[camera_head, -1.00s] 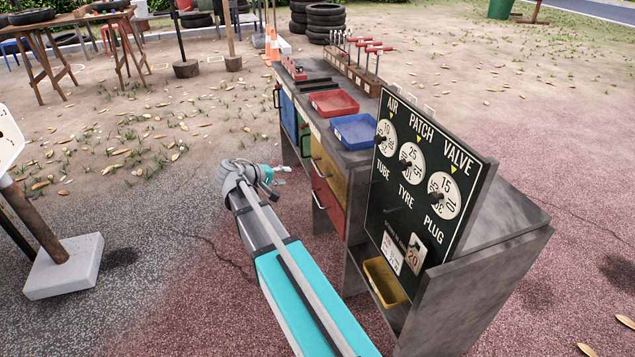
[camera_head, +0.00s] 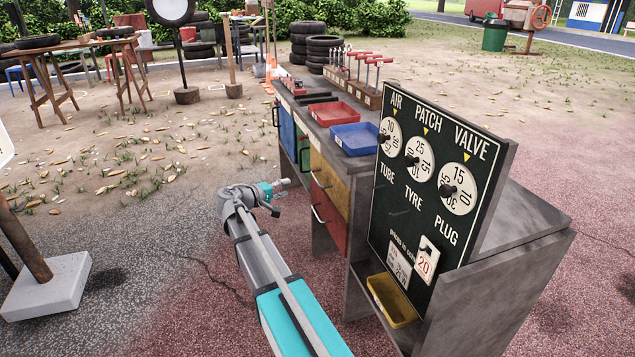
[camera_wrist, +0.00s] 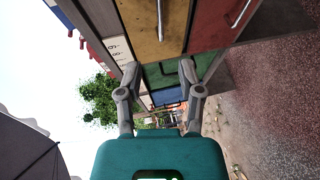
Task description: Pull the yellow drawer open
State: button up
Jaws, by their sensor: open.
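The yellow drawer (camera_head: 333,186) is in the front of the grey cart, above a red drawer (camera_head: 327,226), and looks shut. In the wrist view, which is turned sideways, the yellow drawer front (camera_wrist: 150,38) fills the top middle, and its metal handle (camera_wrist: 160,18) is cut off by the top edge. My gripper (camera_wrist: 158,72) is open and empty, its two fingers apart in front of the drawer fronts. The handle lies beyond the fingertips, not between them. In the head view my gripper (camera_head: 285,183) is small, left of the drawers; the exact gap is hard to judge.
Blue (camera_head: 286,122) and green (camera_head: 303,150) drawers are farther along the cart. Red (camera_head: 332,114) and blue (camera_head: 356,138) trays stand on top. A dial board (camera_head: 430,185) rises at the near end, above a yellow bin (camera_head: 392,303). The ground left of the cart is open.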

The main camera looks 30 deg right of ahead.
aim_at(316, 180)
jog(key=b+x, duration=0.2)
jog(key=x, duration=1.1)
jog(key=shift+w+d+f, duration=0.1)
jog(key=shift+d, duration=0.25)
grip_shut()
